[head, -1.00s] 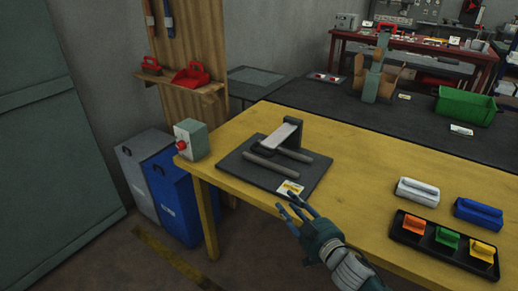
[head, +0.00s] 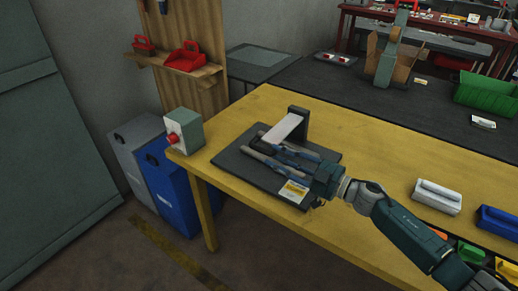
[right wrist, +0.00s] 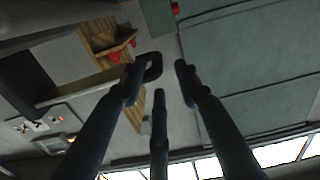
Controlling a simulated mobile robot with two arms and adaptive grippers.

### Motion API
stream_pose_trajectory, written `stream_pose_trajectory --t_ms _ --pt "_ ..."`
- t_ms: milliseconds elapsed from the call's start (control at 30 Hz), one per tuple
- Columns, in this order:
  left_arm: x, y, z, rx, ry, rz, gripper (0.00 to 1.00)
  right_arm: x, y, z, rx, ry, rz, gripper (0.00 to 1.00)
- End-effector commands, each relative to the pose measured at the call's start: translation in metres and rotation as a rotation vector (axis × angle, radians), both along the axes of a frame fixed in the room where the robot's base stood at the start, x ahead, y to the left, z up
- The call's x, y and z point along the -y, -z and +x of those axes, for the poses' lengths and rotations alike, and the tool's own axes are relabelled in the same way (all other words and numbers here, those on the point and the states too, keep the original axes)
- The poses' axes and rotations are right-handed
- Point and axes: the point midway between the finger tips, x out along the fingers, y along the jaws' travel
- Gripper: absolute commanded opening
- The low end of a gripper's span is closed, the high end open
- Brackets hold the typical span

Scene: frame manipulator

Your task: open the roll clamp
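The roll clamp is a dark base plate (head: 234,158) on the yellow table, with grey rollers (head: 262,161) lying across it. A pale flat arm (head: 283,128) slopes down from a dark upright block (head: 299,118) at its back. My right gripper (head: 273,149) reaches in from the right over the plate. Its fingers lie over and along the rollers and partly hide them; I cannot tell whether they touch. In the right wrist view, its three fingers (right wrist: 165,75) are spread apart, with nothing clearly held between them. My left gripper is not in view.
A grey box with a red button (head: 184,132) stands at the table's left corner. A white handled block (head: 436,196) and a blue one (head: 497,219) lie at the right. Bare yellow tabletop (head: 370,150) lies behind my right arm.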

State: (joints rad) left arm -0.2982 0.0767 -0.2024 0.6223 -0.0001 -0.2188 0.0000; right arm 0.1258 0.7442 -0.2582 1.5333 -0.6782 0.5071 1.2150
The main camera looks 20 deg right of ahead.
Motion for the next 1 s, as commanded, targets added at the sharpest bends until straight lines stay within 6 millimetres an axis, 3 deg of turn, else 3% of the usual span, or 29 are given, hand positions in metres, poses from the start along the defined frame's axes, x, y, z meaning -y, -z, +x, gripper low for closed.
stream_pose_trajectory --t_ms 100,200,567,767,933,1000 --pt "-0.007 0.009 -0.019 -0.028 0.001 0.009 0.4 -0.016 0.0 0.021 0.005 0.001 0.0 0.33" --pt "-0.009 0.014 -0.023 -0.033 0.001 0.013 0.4 -0.026 0.001 0.035 0.003 0.002 0.001 0.33" --pt "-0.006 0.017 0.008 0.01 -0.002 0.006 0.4 -0.045 0.0 0.058 0.0 0.003 0.0 0.33" --pt "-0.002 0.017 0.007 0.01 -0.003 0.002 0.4 -0.045 0.0 0.058 0.0 0.003 0.0 0.33" --pt "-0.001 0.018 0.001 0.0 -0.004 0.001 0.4 -0.044 0.0 0.058 0.0 0.003 0.0 0.03" --pt "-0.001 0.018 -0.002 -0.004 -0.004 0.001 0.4 -0.045 0.0 0.057 0.0 0.002 0.0 0.0"
